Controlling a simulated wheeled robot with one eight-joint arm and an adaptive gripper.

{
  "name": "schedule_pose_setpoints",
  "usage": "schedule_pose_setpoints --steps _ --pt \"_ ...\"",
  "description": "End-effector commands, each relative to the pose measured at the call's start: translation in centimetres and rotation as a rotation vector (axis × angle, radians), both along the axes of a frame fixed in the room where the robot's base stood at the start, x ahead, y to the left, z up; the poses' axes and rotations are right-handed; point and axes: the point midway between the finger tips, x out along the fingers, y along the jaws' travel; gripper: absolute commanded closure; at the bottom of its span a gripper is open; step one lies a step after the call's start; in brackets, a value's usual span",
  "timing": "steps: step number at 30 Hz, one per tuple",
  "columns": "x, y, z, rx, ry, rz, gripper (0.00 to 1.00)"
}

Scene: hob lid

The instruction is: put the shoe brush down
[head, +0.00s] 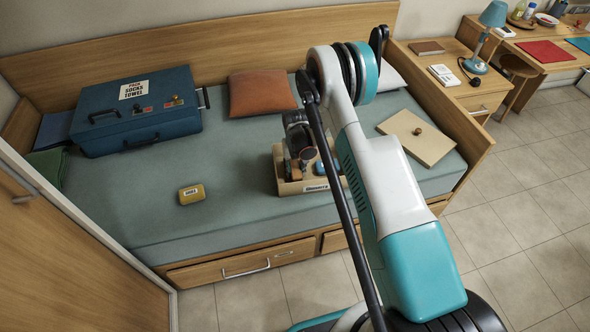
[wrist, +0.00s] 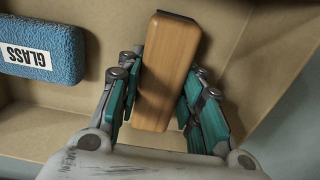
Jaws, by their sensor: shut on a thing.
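The shoe brush (wrist: 167,70) shows its smooth wooden back in the wrist view, with a dark strip at its far end. My gripper (wrist: 168,88) is shut on it, with a teal-padded finger along each long side. The brush is over or inside a cardboard-coloured box (wrist: 265,45); I cannot tell whether it touches the floor of the box. In the head view my gripper (head: 298,145) points down at this box (head: 291,187), which stands on the bed. My arm hides part of the box, and the brush is hard to make out there.
A blue sponge labelled GLASS (wrist: 42,48) lies left of the brush.

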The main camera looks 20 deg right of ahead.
Motion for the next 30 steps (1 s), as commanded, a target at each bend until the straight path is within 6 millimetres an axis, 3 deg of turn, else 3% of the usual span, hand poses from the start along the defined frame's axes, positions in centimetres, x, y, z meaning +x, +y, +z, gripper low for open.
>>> schedule_pose_setpoints --steps 7,8,10,22,26,30 --pt "0.0 0.0 -0.2 0.000 0.000 0.000 0.91" --pt "0.0 0.0 -0.2 0.000 0.000 0.000 0.62" --pt "0.0 0.0 -0.1 0.000 0.000 0.000 0.46" --pt "0.0 0.0 0.2 0.000 0.000 0.000 0.46" --pt "0.0 0.0 1.8 0.000 0.000 0.000 0.46" --pt "0.0 0.0 4.7 0.000 0.000 0.000 0.46"
